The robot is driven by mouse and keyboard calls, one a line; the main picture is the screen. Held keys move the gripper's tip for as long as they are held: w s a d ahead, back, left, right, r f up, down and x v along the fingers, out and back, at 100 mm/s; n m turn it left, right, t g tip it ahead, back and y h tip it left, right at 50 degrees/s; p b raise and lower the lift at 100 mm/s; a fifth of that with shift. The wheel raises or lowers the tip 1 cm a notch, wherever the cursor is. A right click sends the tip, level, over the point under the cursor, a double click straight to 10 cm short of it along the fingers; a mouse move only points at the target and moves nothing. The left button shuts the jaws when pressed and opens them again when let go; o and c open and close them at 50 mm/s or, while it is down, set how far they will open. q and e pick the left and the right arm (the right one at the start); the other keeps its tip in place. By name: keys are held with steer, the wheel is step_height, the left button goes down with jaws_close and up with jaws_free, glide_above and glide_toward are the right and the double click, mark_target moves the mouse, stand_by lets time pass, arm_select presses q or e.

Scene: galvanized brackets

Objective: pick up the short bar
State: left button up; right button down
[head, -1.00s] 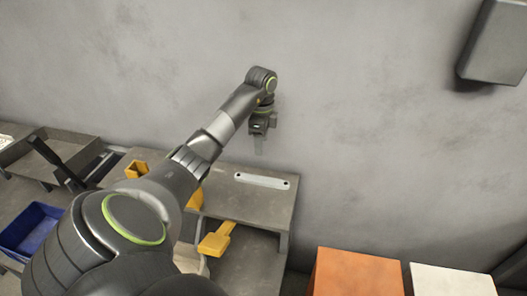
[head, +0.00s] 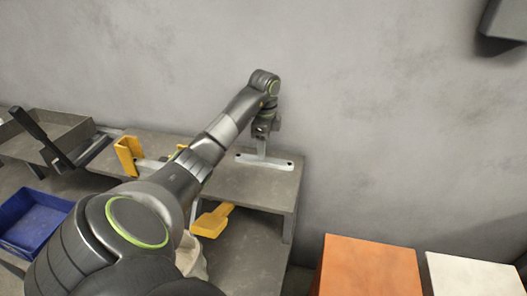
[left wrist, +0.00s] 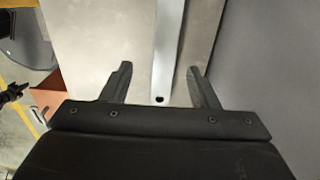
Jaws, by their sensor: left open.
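The short bar (head: 264,161) is a flat, pale metal strip with a hole near its end. It lies on the grey raised shelf (head: 246,187) near the wall. In the left wrist view the bar (left wrist: 168,45) runs away from me between the fingers, its holed near end close to the gripper. My left gripper (head: 261,150) points down over the bar in the head view. In the left wrist view its fingers (left wrist: 159,66) are spread, one on each side of the bar, with gaps on both sides.
Yellow pieces stand on the shelf (head: 128,156) and below it (head: 212,221). A blue bin (head: 36,222), a grey tray (head: 60,125) and a dark lever (head: 37,134) are at left. An orange box (head: 368,270) and a white box (head: 472,275) are at front right. The wall is behind.

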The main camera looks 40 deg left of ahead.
mark_target(270, 162)
arm_select(q)
steer(key=shift+f+b, duration=0.3)
steer(key=shift+f, duration=0.1)
steer(key=f+b, duration=0.2)
steer(key=shift+w+a+f+b, duration=0.15)
steer(key=shift+w+a+b, duration=0.1)
steer(key=shift+b, duration=0.15)
steer(key=shift+a+f+b, duration=0.1)
steer(key=shift+f+b, duration=0.2)
steer(key=shift+b, duration=0.05)
steer(key=shift+f+b, duration=0.3)
steer(key=shift+f, duration=0.6)
arm_select(e)
steer(key=w+f, duration=0.1)
steer(key=f, duration=0.1)
steer(key=w+f, duration=0.1)
steer(key=shift+d+f, duration=0.1)
steer(key=shift+f, duration=0.25)
arm_select(q)
steer(key=shift+r, duration=0.1)
jaws_close()
